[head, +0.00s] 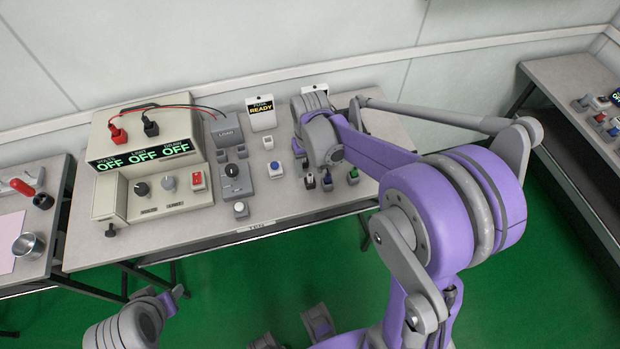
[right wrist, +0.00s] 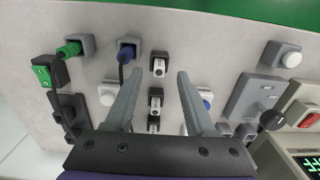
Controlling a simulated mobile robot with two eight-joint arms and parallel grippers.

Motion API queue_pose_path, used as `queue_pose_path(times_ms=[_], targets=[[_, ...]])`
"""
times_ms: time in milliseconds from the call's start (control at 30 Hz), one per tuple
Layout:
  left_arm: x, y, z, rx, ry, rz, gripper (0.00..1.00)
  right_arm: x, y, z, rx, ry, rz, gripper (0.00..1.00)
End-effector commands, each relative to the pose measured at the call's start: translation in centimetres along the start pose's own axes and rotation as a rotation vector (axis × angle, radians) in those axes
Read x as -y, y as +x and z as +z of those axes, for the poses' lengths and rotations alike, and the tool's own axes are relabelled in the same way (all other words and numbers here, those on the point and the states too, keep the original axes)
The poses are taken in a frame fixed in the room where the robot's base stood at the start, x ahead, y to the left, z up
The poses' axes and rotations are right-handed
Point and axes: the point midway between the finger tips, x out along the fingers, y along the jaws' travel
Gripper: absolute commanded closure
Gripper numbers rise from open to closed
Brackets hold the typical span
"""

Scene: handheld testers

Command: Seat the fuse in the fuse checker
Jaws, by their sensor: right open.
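My right gripper (right wrist: 160,73) is open above the table, its fingers pointing down. Between the fingers, in the right wrist view, small pale cylinders sit in dark holders; one, probably the fuse (right wrist: 158,65), is near the fingertips, and another pale cylinder (right wrist: 155,103) is closer to the palm. I cannot tell which is the task's fuse. No contact shows. A sign reading FUSE READY (head: 261,112) stands at the back of the table; which device is the checker is unclear. In the head view my arm hides the right gripper's fingers. My left gripper (head: 178,294) is low at the left, off the table.
A beige supply (head: 146,155) with OFF displays stands at the left. A grey knob box (head: 236,182) sits beside it. Green (right wrist: 70,49) and blue (right wrist: 127,50) plugs stand in grey bases near the table's front edge. White and blue round-topped pieces flank the fingers.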

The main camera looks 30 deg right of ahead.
Motion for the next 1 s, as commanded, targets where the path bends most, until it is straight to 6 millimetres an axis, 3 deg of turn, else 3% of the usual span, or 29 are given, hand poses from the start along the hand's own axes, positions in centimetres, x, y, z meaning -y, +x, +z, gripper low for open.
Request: queue_pose_path(times_ms=[200, 467, 767, 1000], targets=[[0.0, 0.2, 0.1, 0.001, 0.000, 0.000, 0.50, -0.1, 2.7, -0.3, 0.000, 0.000, 0.000, 0.45], [0.0, 0.1, 0.1, 0.001, 0.000, 0.000, 0.50, -0.1, 2.9, -0.2, 0.000, 0.000, 0.000, 0.45], [0.0, 0.1, 0.1, 0.001, 0.000, 0.000, 0.50, -0.1, 2.9, -0.2, 0.000, 0.000, 0.000, 0.99], [0.0, 0.1, 0.1, 0.001, 0.000, 0.000, 0.50, -0.1, 2.9, -0.2, 0.000, 0.000, 0.000, 1.00]])
